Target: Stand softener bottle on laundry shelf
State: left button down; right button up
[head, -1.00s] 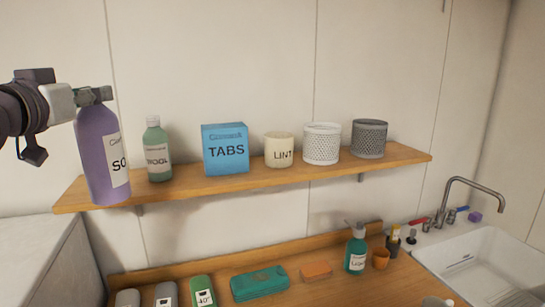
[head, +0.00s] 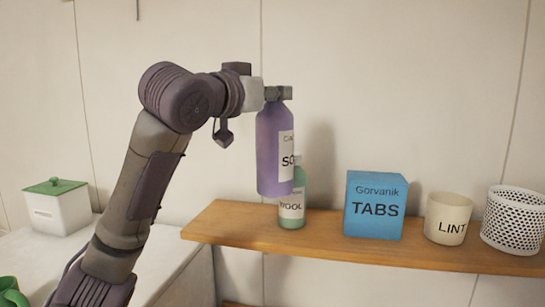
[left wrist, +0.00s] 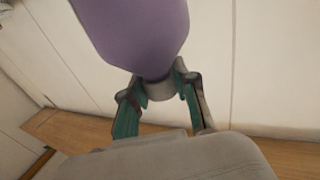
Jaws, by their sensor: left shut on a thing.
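The purple softener bottle (head: 271,160), with a white label, hangs upright from my left gripper (head: 276,94), which is shut on its neck. In the head view the bottle is in front of the green wool bottle (head: 292,212) and hides part of it. Its base appears higher than the wooden shelf (head: 232,222), near the shelf's left end. In the left wrist view the gripper's fingers (left wrist: 160,92) close around the neck of the softener bottle (left wrist: 142,30). My right gripper is not in view.
On the shelf, right of the wool bottle, stand a blue TABS box (head: 375,208), a cream LINT cup (head: 447,222) and a white perforated basket (head: 515,222). The shelf's left end is bare. A white box with a green lid (head: 57,207) stands at far left.

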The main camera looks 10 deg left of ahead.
pick_arm(q)
jog(key=shift+w+a+f+p, duration=0.3)
jog(key=shift+w+a, duration=0.05)
jog(key=shift+a, duration=0.15)
jog(key=shift+w+a+f+p, duration=0.25)
jog(key=shift+w+a+f, duration=0.05)
jog(key=shift+a, duration=0.15)
jog(key=w+a+f+p, duration=0.4)
jog(key=a+f+p, duration=0.1)
jog(key=a+f, duration=0.3)
jog(key=shift+w+f+p, duration=0.25)
jog(key=shift+f+p, duration=0.05)
jog(key=shift+f, duration=0.55)
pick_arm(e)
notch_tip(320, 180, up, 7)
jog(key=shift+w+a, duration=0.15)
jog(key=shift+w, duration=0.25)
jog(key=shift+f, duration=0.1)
pick_arm(q)
jog(key=c, duration=1)
grip_release()
jog(key=shift+d+f, duration=0.1)
jog(key=shift+f, duration=0.05)
jog(key=shift+o, duration=0.6)
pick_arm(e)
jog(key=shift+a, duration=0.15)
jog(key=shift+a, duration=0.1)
